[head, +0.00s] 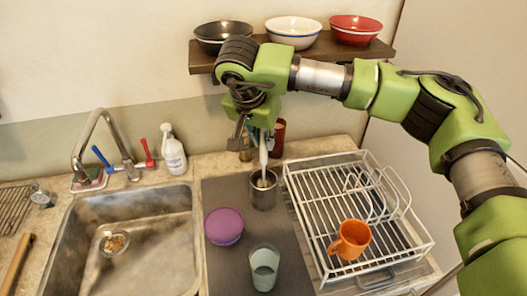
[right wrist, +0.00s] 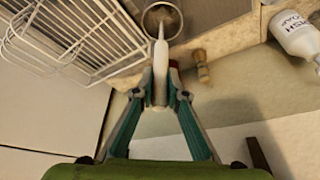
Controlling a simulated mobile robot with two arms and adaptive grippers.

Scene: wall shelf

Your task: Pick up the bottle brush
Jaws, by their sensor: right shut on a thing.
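My right gripper (head: 262,132) comes down from above and is shut on the upper part of the handle. In the right wrist view, the teal fingers of my right gripper (right wrist: 160,88) close around the white bottle brush (right wrist: 160,58), which reaches to the round cup (right wrist: 148,22). The brush's lower end is partly hidden by the cup. My left gripper is not in view.
A white dish rack (head: 310,225) with an orange mug (head: 349,240) stands right of the cup. A purple bowl (head: 224,226) and a pale green cup (head: 264,268) are in front. A shelf (head: 380,50) with bowls hangs above; a sink (head: 130,245) is left.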

